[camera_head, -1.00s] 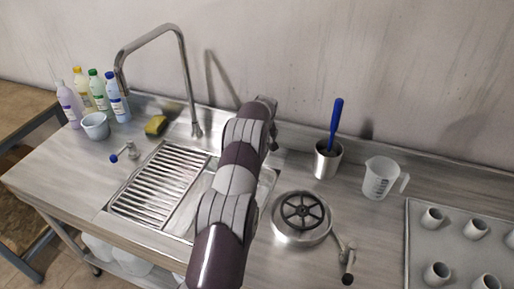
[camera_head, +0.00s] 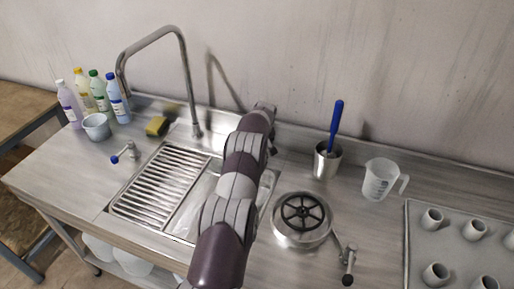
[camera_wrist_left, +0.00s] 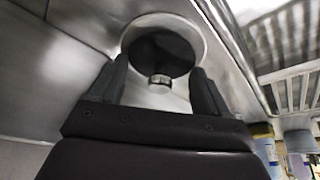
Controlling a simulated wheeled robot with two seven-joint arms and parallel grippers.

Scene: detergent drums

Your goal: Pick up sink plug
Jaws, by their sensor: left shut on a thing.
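My left arm reaches over the sink in the head view, and its own links hide its gripper there. In the left wrist view the left gripper (camera_wrist_left: 158,77) has its two dark fingers on either side of the sink plug (camera_wrist_left: 160,50). The plug is a dark round disc with a small shiny metal knob, and the gripper is shut on it. A pale metal drain rim (camera_wrist_left: 201,40) shows around the disc. I cannot tell whether the plug is raised from the drain. My right gripper is in neither view.
The sink's slatted drainer (camera_head: 160,185) and tall tap (camera_head: 188,85) are left of my arm. Bottles (camera_head: 98,92), a small bowl (camera_head: 96,127) and a sponge (camera_head: 156,126) stand farther left.

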